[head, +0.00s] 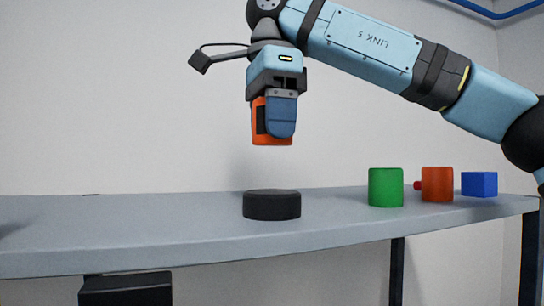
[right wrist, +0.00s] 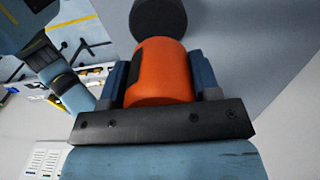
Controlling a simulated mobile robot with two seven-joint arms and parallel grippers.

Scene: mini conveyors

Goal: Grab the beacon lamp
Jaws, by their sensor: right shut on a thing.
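The beacon lamp, as I take it, is an orange cylinder (head: 259,138) with a dark patch on its side. My right gripper (head: 277,131) points down and is shut on it, holding it in the air above the table. In the right wrist view the lamp (right wrist: 160,75) sits between the two blue fingers of the gripper (right wrist: 158,72). A black disc (head: 272,205) lies on the table below the lamp, with a clear gap between them. It also shows beyond the lamp in the right wrist view (right wrist: 158,18). My left gripper is not in view.
On the grey table (head: 170,235), to the right, stand a green cylinder (head: 385,187), an orange-brown cylinder (head: 437,184) and a blue cube (head: 479,184). A small red thing (head: 417,186) is partly hidden between the cylinders. The table left of the disc is mostly clear.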

